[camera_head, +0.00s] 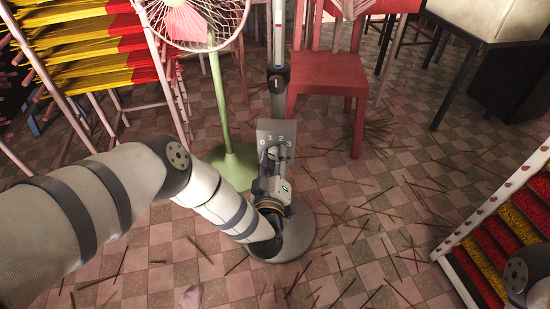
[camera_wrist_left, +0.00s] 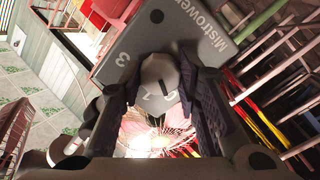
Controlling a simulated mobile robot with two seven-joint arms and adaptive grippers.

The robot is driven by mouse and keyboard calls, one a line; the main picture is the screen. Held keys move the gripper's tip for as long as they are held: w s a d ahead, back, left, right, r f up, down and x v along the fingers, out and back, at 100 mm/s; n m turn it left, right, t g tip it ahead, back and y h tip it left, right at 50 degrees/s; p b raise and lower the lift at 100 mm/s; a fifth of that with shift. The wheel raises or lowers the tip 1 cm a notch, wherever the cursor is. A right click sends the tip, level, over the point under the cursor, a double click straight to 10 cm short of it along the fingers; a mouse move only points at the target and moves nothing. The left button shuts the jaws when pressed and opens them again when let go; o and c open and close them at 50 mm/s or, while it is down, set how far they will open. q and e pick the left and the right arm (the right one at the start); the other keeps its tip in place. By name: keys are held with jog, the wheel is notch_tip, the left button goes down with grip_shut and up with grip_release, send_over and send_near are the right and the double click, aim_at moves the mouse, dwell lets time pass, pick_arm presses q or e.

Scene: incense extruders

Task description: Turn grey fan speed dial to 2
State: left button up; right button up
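The grey fan's control panel (camera_head: 277,129) faces up on its stand, with the numbers 0, 1, 2 and 3 across it. The same panel (camera_wrist_left: 143,27) fills the top of the left wrist view, with a 3 and brand lettering visible. The round grey dial (camera_wrist_left: 160,73) sits between the fingers of my left gripper (camera_wrist_left: 158,85). Both fingers appear to be against its sides. In the head view my left gripper (camera_head: 272,166) covers the dial and the lower panel. I cannot tell which number the dial points to. My right gripper is out of view.
A green fan stand (camera_head: 222,105) with a wire cage is close on the left. A red chair (camera_head: 330,75) is behind the panel. Racks of incense (camera_head: 80,45) stand at the left, another (camera_head: 500,240) at the lower right. Loose sticks litter the tiled floor.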

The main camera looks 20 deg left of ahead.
pick_arm(q)
jog(key=c, duration=0.4)
jog(key=m, duration=0.4)
jog(key=shift+p, duration=0.35)
jog(key=m, duration=0.3)
jog(key=shift+m, duration=0.3)
jog(key=m, duration=0.4)
jog(key=shift+f+m, duration=0.1)
jog(key=shift+m, duration=1.9)
jog(key=shift+s+a, duration=0.1)
